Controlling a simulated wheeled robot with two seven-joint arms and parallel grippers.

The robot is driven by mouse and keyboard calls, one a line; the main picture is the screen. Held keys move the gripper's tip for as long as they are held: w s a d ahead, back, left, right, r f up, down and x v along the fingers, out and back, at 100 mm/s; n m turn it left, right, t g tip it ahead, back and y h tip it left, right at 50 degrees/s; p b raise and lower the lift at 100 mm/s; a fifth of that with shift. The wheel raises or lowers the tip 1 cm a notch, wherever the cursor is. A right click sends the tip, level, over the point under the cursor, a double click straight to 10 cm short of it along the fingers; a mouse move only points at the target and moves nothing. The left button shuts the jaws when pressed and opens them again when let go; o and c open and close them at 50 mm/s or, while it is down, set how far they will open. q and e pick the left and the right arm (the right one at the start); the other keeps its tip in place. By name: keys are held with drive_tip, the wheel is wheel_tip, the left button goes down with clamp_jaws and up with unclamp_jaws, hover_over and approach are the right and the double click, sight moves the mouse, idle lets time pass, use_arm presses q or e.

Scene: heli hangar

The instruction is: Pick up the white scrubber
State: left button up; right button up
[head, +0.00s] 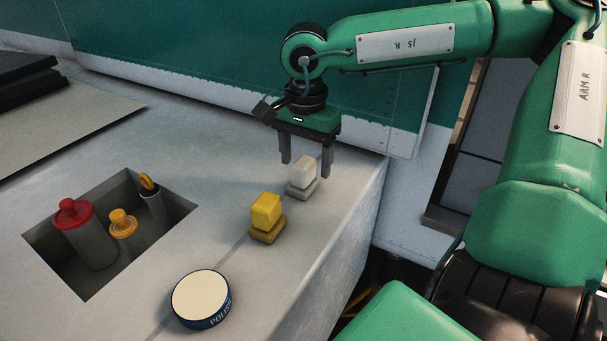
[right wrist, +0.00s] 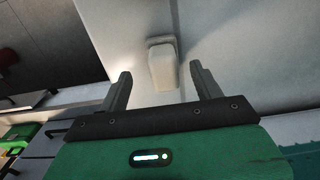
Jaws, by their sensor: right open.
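The white scrubber (head: 303,174) stands on the grey worktop, with a pale block on top of a greyer base. My right gripper (head: 306,168) is open and empty above it, fingers pointing down. In the right wrist view the white scrubber (right wrist: 163,66) lies between and just beyond the two open fingertips (right wrist: 160,75), with no contact that I can make out. My left gripper is not in view.
A yellow scrubber (head: 266,217) stands just nearer on the worktop (head: 215,130). A round polish tin (head: 202,299) lies at the front. A recess (head: 75,285) at left holds several bottles. The worktop's right edge is close to the white scrubber.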

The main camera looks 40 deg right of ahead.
sight(303, 161)
drive_tip(key=f, duration=0.1)
drive_tip(key=f+p, duration=0.1)
drive_tip(key=f, duration=0.1)
drive_tip(key=shift+w, duration=0.3)
drive_tip(key=shift+f, duration=0.55)
drive_tip(key=shift+c, duration=0.3)
drive_tip(key=c, duration=1)
